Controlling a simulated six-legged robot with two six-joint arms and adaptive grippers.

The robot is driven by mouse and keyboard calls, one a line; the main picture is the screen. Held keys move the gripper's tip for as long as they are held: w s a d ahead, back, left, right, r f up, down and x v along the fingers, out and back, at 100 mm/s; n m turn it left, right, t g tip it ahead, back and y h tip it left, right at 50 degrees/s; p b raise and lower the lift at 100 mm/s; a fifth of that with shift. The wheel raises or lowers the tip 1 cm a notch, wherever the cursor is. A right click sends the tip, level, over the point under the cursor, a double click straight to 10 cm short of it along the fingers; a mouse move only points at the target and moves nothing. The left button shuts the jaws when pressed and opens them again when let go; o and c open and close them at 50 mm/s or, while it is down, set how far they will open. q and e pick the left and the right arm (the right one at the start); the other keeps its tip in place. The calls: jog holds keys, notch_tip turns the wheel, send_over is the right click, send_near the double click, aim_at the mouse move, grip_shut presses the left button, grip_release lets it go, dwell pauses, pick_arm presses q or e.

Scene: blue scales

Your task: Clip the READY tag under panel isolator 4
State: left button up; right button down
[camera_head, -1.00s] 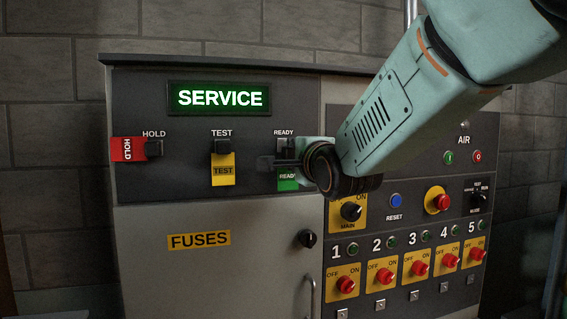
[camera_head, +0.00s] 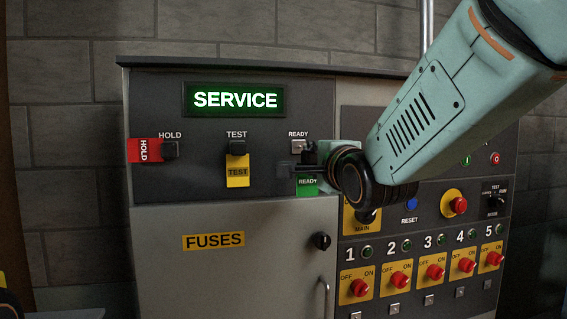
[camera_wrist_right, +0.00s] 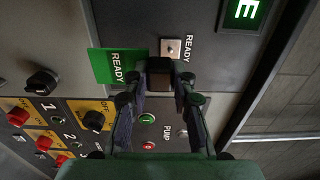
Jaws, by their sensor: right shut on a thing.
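The green READY tag (camera_head: 307,186) hangs from my right gripper (camera_head: 299,168), just below the READY label at the cabinet's upper middle. In the right wrist view the gripper's (camera_wrist_right: 172,75) fingers are shut on the tag's dark clip, and the green tag (camera_wrist_right: 115,66) sticks out to the left. The bare metal plate (camera_wrist_right: 172,47) by the READY label shows apart from the clip. Isolator 4 (camera_head: 467,265) is a red knob on a yellow OFF/ON plate in the lower right row, with a small metal plate (camera_head: 460,292) under it. My left gripper is not seen.
A red HOLD tag (camera_head: 145,150) and a yellow TEST tag (camera_head: 238,172) hang on the same upper panel. A SERVICE display (camera_head: 235,99) is lit green. The MAIN switch (camera_head: 366,216), partly covered by my right wrist, and a FUSES door knob (camera_head: 320,241) are nearby.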

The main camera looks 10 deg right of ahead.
jog(key=shift+s, duration=0.3)
jog(key=shift+w, duration=0.1)
jog(key=shift+f, duration=0.2)
notch_tip(320, 180, down, 18)
jog(key=w+b, duration=0.1)
jog(key=b, duration=0.3)
jog(key=s+f+b, duration=0.2)
jog(key=s+f, duration=0.3)
jog(key=f, duration=0.6)
jog(key=s+f+b, duration=0.3)
jog(key=s+f, duration=0.3)
jog(key=f, duration=0.4)
jog(key=s+a+f+b, duration=0.1)
jog(key=s+f+b, duration=0.2)
jog(key=f, duration=0.8)
jog(key=shift+s+f+h, duration=0.3)
jog(key=shift+s, duration=0.95)
jog(key=shift+a, duration=0.1)
